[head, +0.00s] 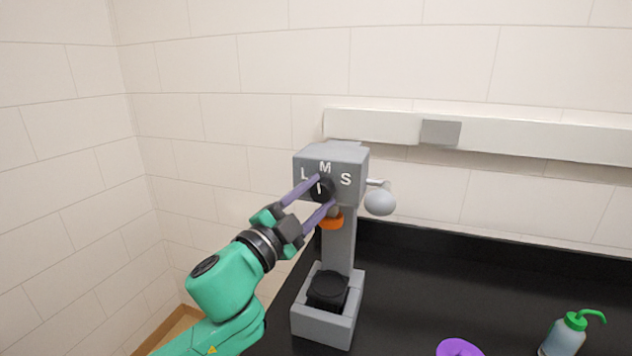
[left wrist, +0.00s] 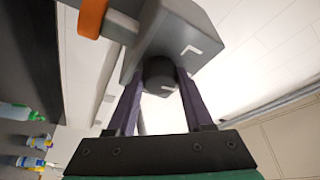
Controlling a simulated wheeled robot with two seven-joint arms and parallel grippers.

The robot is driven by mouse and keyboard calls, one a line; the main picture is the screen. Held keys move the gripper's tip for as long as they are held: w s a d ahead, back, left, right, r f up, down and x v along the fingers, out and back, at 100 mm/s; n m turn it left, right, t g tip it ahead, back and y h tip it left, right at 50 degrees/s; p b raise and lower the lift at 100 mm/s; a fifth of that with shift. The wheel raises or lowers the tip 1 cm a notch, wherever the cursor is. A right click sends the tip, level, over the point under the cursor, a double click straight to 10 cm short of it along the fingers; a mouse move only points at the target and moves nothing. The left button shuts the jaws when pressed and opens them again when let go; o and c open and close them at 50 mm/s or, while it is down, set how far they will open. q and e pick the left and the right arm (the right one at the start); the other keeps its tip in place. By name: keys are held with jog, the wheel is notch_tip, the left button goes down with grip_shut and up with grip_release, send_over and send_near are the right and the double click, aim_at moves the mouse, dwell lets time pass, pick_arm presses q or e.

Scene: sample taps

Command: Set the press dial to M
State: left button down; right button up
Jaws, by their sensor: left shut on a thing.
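The grey press (head: 352,160) stands on the black bench, with white letters L, M and S on its front face. The dark round dial (head: 323,190) sits below the M, between L and S. Its white mark looks nearly upright, roughly toward the M. My left gripper (head: 325,194) is shut on the dial, one finger on each side. In the left wrist view, the dial (left wrist: 159,74) sits between the fingers, with the L beside it. The fingers hide part of the dial's rim. My right gripper is not in view.
A grey rounded knob (head: 380,202) sticks out at the press's right side. An orange part (head: 331,221) hangs under the head, above a black block (head: 328,288) in the base. A purple item (head: 459,347) and a green-capped bottle (head: 566,333) stand at the right front. The bench between is clear.

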pick_arm(q)
jog(key=shift+r+m+p, duration=0.1)
jog(key=shift+m+p, duration=0.35)
jog(key=shift+m, duration=0.15)
jog(key=shift+c, duration=1.5)
grip_release()
jog(key=shift+s, duration=0.1)
jog(key=b+v, duration=0.8)
jog(key=v, duration=0.6)
jog(key=shift+s+a+r, duration=0.15)
jog(key=shift+s+a, duration=0.05)
